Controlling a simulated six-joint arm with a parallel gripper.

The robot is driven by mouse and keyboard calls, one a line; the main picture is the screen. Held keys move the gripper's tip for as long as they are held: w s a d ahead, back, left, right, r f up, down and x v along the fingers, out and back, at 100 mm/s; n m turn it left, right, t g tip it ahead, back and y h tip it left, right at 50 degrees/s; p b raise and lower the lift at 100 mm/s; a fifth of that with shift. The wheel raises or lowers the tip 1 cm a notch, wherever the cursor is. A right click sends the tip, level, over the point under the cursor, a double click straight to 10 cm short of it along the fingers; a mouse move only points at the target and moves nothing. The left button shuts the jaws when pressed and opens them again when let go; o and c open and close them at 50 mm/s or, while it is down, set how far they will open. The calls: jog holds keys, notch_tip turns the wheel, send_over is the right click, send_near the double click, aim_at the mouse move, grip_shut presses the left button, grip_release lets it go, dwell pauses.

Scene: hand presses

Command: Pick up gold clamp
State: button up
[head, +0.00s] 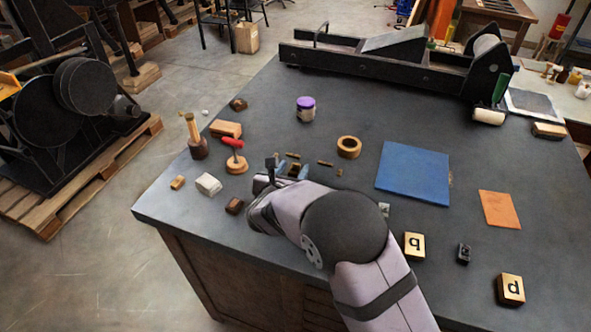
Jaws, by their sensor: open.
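My gripper (289,168) is low over the left part of the dark table, with its fingers apart. A small gold piece (293,169) shows between or just beyond the fingers; it may be the gold clamp, but it is too small and partly hidden to be sure. Another small gold piece (292,155) lies just past the fingertips. I cannot tell whether the fingers touch anything. My arm hides the table below the gripper.
A black press (400,60) spans the back.

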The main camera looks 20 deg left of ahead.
aim_at(293, 173)
grip_shut()
notch_tip(293, 173, up, 10)
jog(key=shift+b, duration=0.45)
